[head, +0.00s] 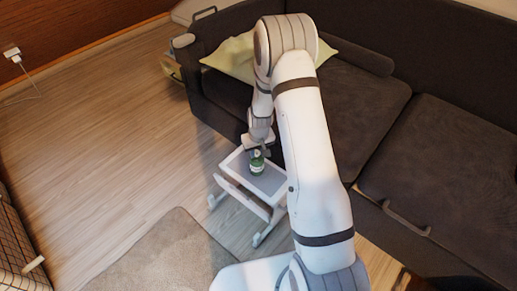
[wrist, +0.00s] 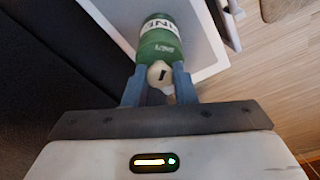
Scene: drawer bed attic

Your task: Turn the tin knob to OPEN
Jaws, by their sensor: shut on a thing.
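A green tin (head: 257,166) with a pale label stands on a small white side table with a grey top (head: 271,183). In the wrist view the green tin (wrist: 160,38) shows its lettering, and a cream knob (wrist: 159,73) with a dark mark sits at its near end. My gripper (wrist: 160,76) has its two blue-grey fingers on either side of the knob, shut on it. In the head view my gripper (head: 257,150) is right at the top of the tin. I cannot read any OPEN mark.
A dark sofa (head: 365,105) with a pale green cushion (head: 232,57) stands behind and to the right of the table. A beige rug (head: 172,258) lies in front. The wooden floor (head: 110,130) on the left is mostly clear.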

